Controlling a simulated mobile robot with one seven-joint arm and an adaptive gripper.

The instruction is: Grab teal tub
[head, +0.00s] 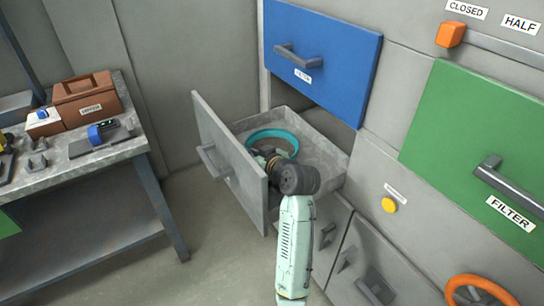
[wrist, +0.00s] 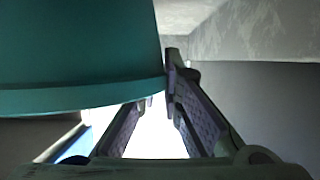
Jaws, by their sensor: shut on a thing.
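The teal tub (head: 291,141) sits inside the open grey drawer; its round rim shows in the head view. The gripper is shut on the tub. My wrist and gripper hide the near part of the tub in the head view, and the exact finger contact is hard to see.
The drawer front (head: 230,150) stands close to my arm. A blue drawer (head: 322,50) is above, and a green drawer (head: 480,150) is at the right. An orange wheel (head: 480,290) is at lower right. A workbench (head: 90,150) with a brown box (head: 87,98) stands left; floor between is clear.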

